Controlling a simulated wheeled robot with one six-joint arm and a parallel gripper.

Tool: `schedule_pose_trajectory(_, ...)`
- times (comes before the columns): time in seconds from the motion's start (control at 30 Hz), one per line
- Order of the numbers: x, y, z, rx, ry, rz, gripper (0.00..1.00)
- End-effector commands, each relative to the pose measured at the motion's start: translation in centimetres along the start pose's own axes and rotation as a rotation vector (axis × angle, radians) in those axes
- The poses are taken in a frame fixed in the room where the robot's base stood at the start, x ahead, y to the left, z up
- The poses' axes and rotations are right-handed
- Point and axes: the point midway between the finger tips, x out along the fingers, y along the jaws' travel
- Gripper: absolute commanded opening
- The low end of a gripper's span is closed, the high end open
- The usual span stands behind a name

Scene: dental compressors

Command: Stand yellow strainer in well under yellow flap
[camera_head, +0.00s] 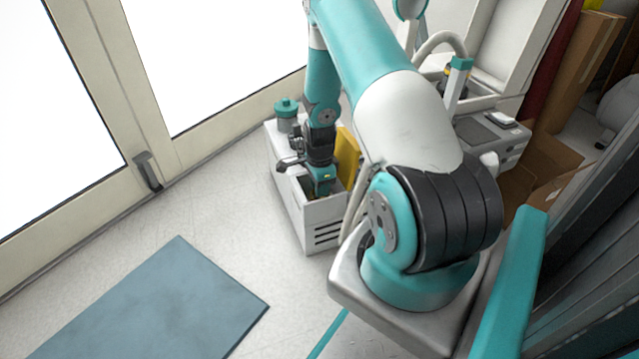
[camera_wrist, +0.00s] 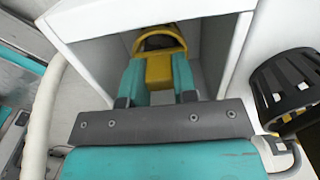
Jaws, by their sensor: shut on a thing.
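The yellow strainer (camera_wrist: 159,70) shows in the wrist view between my two teal fingers, with a yellow rim around a dark opening. My gripper (camera_wrist: 158,76) is shut on it. The fingers and strainer are within the white walls of an open well (camera_wrist: 217,45); whether the strainer touches the floor cannot be told. In the head view my gripper (camera_head: 322,185) points down into the white cabinet (camera_head: 290,205), and the strainer is hidden there. The yellow flap (camera_head: 347,150) stands raised beside the gripper, on its right.
A black slotted basket (camera_wrist: 287,88) is close right of my gripper in the wrist view. A teal-lidded jar (camera_head: 287,112) stands at the cabinet's back left. A pale hose (camera_wrist: 42,115) runs along the left in the wrist view. A blue mat (camera_head: 150,300) lies on open floor.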

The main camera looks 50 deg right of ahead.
Motion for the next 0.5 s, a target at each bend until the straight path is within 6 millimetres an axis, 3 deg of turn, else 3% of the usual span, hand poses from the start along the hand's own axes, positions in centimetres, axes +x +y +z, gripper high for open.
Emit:
schedule_pose_trajectory(0.33, 0.61, 0.00, 0.00, 0.000, 0.000, 0.000, 0.04)
schedule_pose_trajectory(0.37, 0.61, 0.00, 0.00, 0.000, 0.000, 0.000, 0.29)
schedule_pose_trajectory(0.5, 0.61, 0.00, 0.00, 0.000, 0.000, 0.000, 0.56)
